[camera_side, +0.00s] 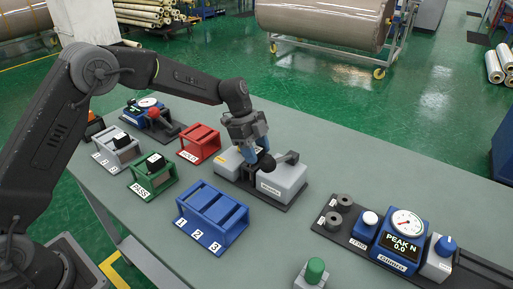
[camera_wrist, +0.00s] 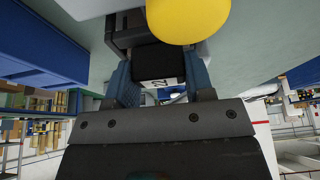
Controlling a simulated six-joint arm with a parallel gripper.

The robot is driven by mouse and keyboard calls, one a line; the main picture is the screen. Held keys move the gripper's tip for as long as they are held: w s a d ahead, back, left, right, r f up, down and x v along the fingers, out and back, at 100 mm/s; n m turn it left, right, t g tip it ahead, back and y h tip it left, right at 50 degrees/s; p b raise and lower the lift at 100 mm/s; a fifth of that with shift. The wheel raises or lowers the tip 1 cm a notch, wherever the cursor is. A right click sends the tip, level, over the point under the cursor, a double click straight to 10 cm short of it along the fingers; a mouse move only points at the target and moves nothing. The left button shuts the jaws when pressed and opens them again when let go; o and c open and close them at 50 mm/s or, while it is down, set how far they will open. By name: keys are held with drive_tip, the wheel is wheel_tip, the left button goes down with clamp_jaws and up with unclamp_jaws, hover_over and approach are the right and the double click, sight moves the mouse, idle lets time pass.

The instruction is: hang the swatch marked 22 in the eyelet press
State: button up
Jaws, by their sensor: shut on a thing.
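My gripper (camera_side: 258,143) is low over a station of two light grey blocks (camera_side: 282,182) on a dark base. The label on its front is too small to read, so I cannot tell for sure that it is the eyelet press. In the wrist view my gripper (camera_wrist: 160,85) has its blue fingers shut on a black swatch (camera_wrist: 160,58). Its white label is partly covered and seems to read 22. In the side view the swatch is hidden by the gripper. I cannot tell whether it touches the station.
A yellow ball (camera_wrist: 188,15) is close in the wrist view. A blue rack (camera_side: 213,212) stands empty in front; a green PASS rack (camera_side: 152,180) and a grey rack (camera_side: 116,150) hold black pieces. A red rack (camera_side: 198,144) is behind. A gauge unit (camera_side: 402,238) stands right.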

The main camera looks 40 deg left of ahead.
drive_tip(key=o, duration=1)
drive_tip(key=v, duration=1.4)
